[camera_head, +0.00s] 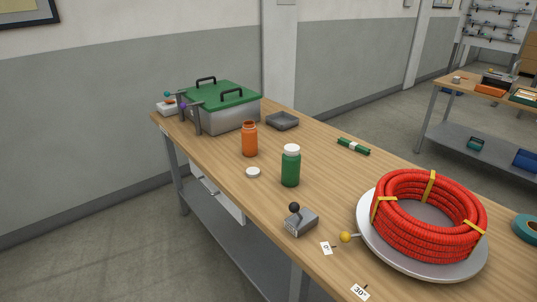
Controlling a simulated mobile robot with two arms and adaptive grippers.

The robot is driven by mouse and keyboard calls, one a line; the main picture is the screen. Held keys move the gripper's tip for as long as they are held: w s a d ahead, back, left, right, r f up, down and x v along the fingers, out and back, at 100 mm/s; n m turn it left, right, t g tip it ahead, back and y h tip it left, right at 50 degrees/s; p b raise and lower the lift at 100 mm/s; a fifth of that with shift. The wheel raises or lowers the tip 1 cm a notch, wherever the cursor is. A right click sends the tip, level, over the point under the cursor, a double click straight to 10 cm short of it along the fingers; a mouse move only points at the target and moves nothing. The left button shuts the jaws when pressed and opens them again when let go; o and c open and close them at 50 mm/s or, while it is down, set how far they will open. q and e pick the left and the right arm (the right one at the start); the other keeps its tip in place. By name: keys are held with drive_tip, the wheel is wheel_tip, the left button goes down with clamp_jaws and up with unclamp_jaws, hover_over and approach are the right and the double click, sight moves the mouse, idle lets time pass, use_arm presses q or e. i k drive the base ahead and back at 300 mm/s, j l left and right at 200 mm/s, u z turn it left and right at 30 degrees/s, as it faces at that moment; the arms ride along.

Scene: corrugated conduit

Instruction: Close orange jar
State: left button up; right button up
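The orange jar (250,141) stands upright on the wooden workbench, left of the middle of the view. Its top is open and shows no lid. A white lid (253,172) lies on the bench in front of the jar, apart from it. A green jar (290,167) with a white lid on it stands to the right and nearer. Neither of my grippers shows in the head view.
A metal box with a green lid (222,94) and clamps stands at the bench's far left end. A grey tray (283,120), a small lever block (300,220) and a red conduit coil (428,211) on a round plate are also on the workbench (345,187).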

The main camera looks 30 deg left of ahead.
sight(249, 132)
drive_tip(key=i+j, duration=0.15)
drive_tip(key=j, duration=0.25)
drive_tip(key=i+j, duration=0.15)
drive_tip(key=j, duration=0.2)
drive_tip(key=i+j, duration=0.2)
drive_tip(key=j, duration=0.2)
drive_tip(key=i+j, duration=0.15)
drive_tip(key=j, duration=0.25)
drive_tip(key=z, duration=0.05)
